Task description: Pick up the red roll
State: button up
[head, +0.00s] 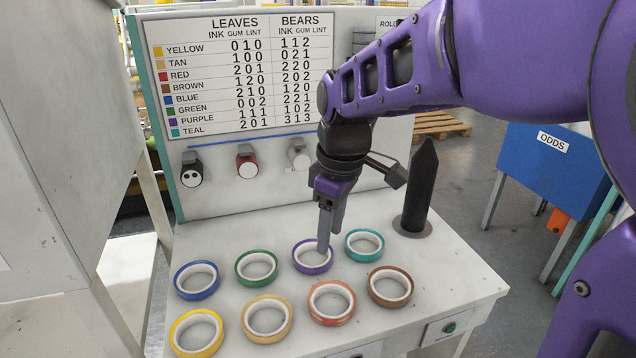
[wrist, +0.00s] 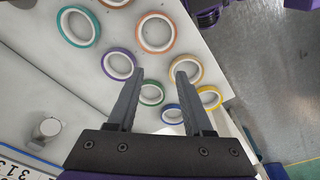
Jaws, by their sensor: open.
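The red roll (head: 332,321) lies flat on the bench top in the front row, between the tan roll (head: 266,336) and the brown roll (head: 390,303). In the wrist view the red roll (wrist: 138,32) lies ahead of the fingertips, whole and uncovered. My gripper (head: 329,243) is open and empty, pointing down over the bench. In the head view its fingers overlap the purple roll (head: 313,270), behind the red roll; their exact height is hard to tell. In the wrist view my gripper (wrist: 159,70) has its left fingertip beside the purple roll (wrist: 104,64).
Blue (head: 197,295), green (head: 257,282), teal (head: 364,257) and yellow (head: 197,350) rolls lie around. A black pointed post (head: 420,190) stands at the bench's right. Behind is a chart board (head: 235,75) with knobs below. A blue ODDS bin (head: 545,160) stands apart at right.

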notch_tip(320, 180, down, 2)
jog(key=s+n, duration=0.3)
jog(key=b, duration=0.3)
send_over(327, 318)
jog(key=shift+g+h, duration=0.4)
notch_tip(327, 318, down, 11)
jog(key=shift+d+f, duration=0.1)
jog(key=shift+f+b, duration=0.55)
jog(key=shift+f, duration=2.25)
grip_shut()
